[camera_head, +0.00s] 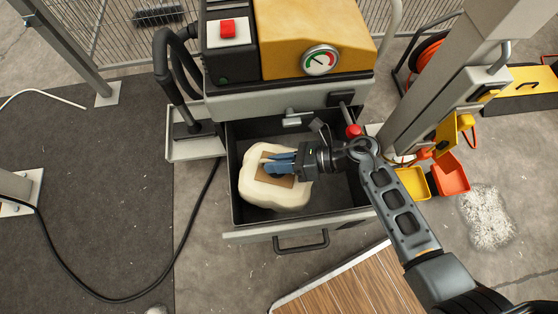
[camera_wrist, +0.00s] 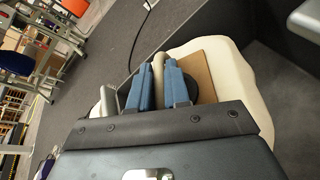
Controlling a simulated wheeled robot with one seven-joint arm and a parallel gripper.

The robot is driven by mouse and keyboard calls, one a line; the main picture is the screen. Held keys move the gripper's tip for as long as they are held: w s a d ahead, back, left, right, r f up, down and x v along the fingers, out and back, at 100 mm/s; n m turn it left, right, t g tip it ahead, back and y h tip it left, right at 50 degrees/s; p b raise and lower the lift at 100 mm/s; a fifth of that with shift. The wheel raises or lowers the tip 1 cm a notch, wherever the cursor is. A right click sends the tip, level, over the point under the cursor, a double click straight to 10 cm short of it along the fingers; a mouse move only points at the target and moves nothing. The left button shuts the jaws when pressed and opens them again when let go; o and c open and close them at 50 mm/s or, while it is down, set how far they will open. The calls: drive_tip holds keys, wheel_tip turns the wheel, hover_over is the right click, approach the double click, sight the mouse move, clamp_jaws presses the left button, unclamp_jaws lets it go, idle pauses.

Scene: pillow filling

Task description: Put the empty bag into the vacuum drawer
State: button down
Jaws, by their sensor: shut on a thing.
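The cream bag (camera_head: 275,200), puffy-looking with a brown square patch, is inside the open dark drawer (camera_head: 345,207) of the vacuum machine, towards its left side. Whether it rests on the drawer floor cannot be told. My gripper (camera_head: 281,165) reaches in from the right above the bag, its blue fingers over the patch. In the wrist view the gripper (camera_wrist: 159,82) is shut on a narrow beige part of the bag (camera_wrist: 250,85), between the blue fingers. A dark round shape shows behind them. The fingers and gripper body hide part of the bag.
The machine (camera_head: 310,45) with a gauge and red button stands behind the drawer. The drawer handle (camera_head: 301,243) faces front. A black hose (camera_head: 170,80) is at left. Yellow and orange scoops (camera_head: 450,175) are at right; a wooden board (camera_head: 350,290) lies in front.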

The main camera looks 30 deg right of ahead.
wheel_tip(320, 180, down, 9)
drive_tip(key=b, duration=0.3)
drive_tip(key=shift+w+r, duration=0.1)
drive_tip(key=shift+r, duration=0.05)
drive_tip(key=w+b, duration=0.1)
drive_tip(key=w, duration=0.1)
drive_tip(key=w+d+b, duration=0.1)
drive_tip(key=w, duration=0.1)
drive_tip(key=shift+d, duration=0.2)
drive_tip(key=shift+s+f, duration=0.15)
drive_tip(key=shift+f, duration=0.45)
drive_tip(key=shift+f+b, duration=0.1)
drive_tip(key=shift+b, duration=0.2)
drive_tip(key=c, duration=1.1)
unclamp_jaws()
drive_tip(key=shift+p+v, duration=1.15)
drive_tip(key=shift+v, duration=2.6)
